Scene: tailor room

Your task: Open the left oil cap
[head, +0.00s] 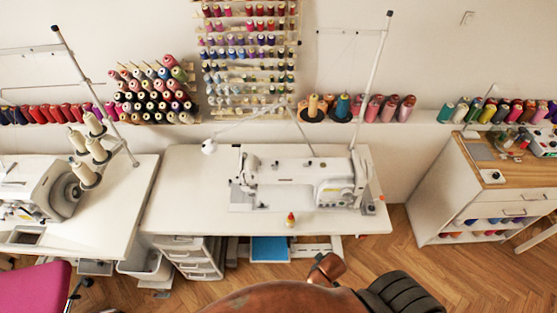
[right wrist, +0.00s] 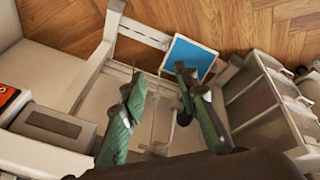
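In the head view a small bottle with a red tip (head: 291,219) stands upright on the front edge of the white sewing table (head: 178,200), in front of the white sewing machine (head: 285,172). I cannot make out a separate left oil cap. In the right wrist view my right gripper (right wrist: 155,80) is open and empty, its two greenish fingers apart. It points toward the table's underside frame, with the blue panel (right wrist: 188,58) beyond the fingertips. My left gripper is not in view.
White drawers (head: 195,262) stand under the table's left part. A second sewing table (head: 120,185) is at left, a wooden-topped cabinet (head: 470,165) at right. A pink chair (head: 38,290) is at lower left. A red item (right wrist: 10,98) shows at the wrist view's left edge.

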